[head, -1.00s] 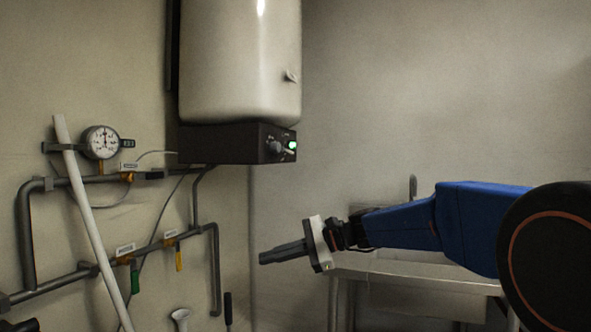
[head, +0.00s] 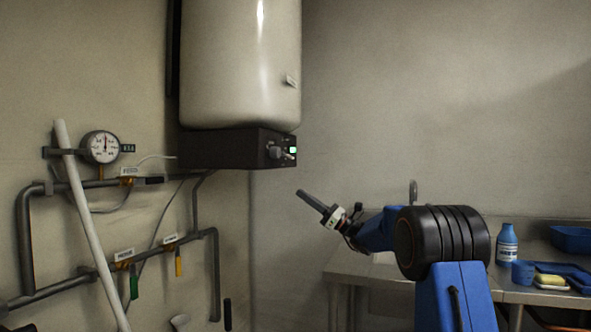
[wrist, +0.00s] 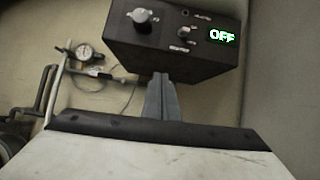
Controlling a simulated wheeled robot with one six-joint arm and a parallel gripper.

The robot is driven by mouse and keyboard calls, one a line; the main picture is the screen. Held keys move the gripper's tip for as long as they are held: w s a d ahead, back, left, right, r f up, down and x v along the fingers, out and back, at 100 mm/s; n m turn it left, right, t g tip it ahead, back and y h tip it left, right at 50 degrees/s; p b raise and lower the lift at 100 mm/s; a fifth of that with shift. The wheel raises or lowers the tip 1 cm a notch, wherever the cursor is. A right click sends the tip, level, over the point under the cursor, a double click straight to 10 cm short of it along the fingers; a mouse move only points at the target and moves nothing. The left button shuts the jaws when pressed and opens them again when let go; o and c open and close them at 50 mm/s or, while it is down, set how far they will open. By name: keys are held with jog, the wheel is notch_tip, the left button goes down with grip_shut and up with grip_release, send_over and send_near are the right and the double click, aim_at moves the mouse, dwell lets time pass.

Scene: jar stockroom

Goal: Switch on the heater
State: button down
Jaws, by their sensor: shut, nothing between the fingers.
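The heater is a large cream tank (head: 240,65) on the wall, with a dark control box (head: 225,148) under it. In the wrist view the box (wrist: 160,60) shows a round knob (wrist: 143,20), a small switch (wrist: 185,34) and a lit green display (wrist: 222,35) reading OFF. My gripper (head: 301,194) is shut and empty, below and right of the box in the head view, pointing up toward it. In the wrist view its fingertips (wrist: 160,78) appear in front of the box's lower edge, apart from the knob and switch as far as I can tell.
Pipes with a pressure gauge (head: 102,147), green (head: 134,284) and yellow (head: 179,263) valve handles, and a leaning white pole (head: 90,225) are at left. A metal sink counter (head: 345,268) with a blue bottle (head: 507,244) and a blue tray (head: 570,272) is at right.

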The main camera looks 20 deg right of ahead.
aim_at(289, 157)
jog(key=shift+w+d+r+m+t, duration=0.1)
jog(key=shift+w+d+m+t, duration=0.2)
jog(key=shift+w+d, duration=0.35)
jog(key=shift+w+d+r+m+t, duration=0.1)
jog(key=shift+w+d+m+t, duration=0.25)
jog(key=shift+d, duration=0.55)
jog(key=x, duration=0.3)
jog(key=r+x, duration=0.1)
jog(key=x, duration=0.3)
jog(key=s+d+r+x, duration=0.1)
jog(key=x, duration=0.2)
jog(key=shift+w+r, duration=0.1)
jog(key=shift+r, duration=0.05)
jog(key=shift+d+r, duration=0.15)
jog(key=shift+r, duration=0.55)
